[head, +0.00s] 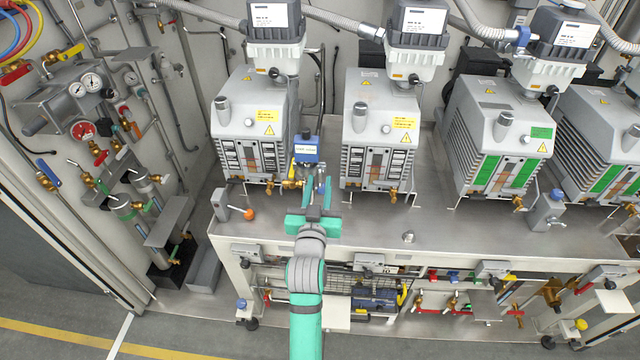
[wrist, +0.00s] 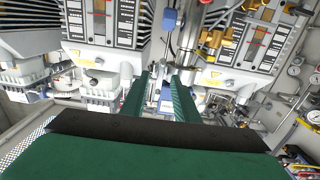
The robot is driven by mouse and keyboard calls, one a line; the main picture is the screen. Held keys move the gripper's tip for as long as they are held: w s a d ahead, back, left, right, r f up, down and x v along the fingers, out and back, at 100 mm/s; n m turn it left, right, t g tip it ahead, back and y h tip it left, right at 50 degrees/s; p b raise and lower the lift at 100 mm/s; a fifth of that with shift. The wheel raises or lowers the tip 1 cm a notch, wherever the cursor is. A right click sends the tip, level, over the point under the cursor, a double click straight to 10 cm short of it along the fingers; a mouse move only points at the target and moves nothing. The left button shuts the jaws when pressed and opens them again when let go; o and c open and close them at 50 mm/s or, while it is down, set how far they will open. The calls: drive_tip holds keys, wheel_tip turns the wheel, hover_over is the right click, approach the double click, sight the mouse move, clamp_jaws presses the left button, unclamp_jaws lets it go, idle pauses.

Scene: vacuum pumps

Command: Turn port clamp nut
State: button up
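My gripper (head: 318,188) reaches between the two left pumps, low in front of a small blue-topped unit (head: 306,148). Its two fingers stand apart. In the wrist view the gripper (wrist: 163,76) also shows open, with a blue-and-white part (wrist: 166,97) visible between the fingers; I cannot tell how far beyond them it lies. I see no grip on anything. A blue clamp (head: 523,38) sits on the hose at the third pump's top. I cannot tell which part is the port clamp nut.
The left pump (head: 245,120) and second pump (head: 380,130) flank my gripper. Brass valves (head: 292,184) are close to its left. An orange-knobbed lever (head: 248,213) is at the table's left. The metal table (head: 360,228) is mostly clear in front, with a small silver fitting (head: 408,237).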

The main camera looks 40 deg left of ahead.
drive_tip(key=shift+s+d, duration=0.2)
drive_tip(key=shift+s, duration=0.15)
drive_tip(key=v, duration=0.6)
idle(0.6)
idle(0.4)
drive_tip(key=s+d+f+m+h, duration=0.1)
drive_tip(key=s+d+f, duration=0.25)
drive_tip(key=d, duration=0.25)
drive_tip(key=s+d+f+h, duration=0.2)
drive_tip(key=s+d+f, duration=0.1)
drive_tip(key=d+f, duration=0.3)
drive_tip(key=s+d+f+m+h, duration=0.1)
drive_tip(key=s+d+f, duration=0.2)
drive_tip(key=d, duration=0.4)
drive_tip(key=s+d+m+h, duration=0.2)
drive_tip(key=s+d, duration=0.5)
drive_tip(key=s, duration=0.3)
drive_tip(key=s+d+f+m+h, duration=0.1)
drive_tip(key=s+d+m+h, duration=0.1)
drive_tip(key=s+d, duration=0.5)
drive_tip(key=s+h, duration=0.1)
drive_tip(key=s, duration=0.3)
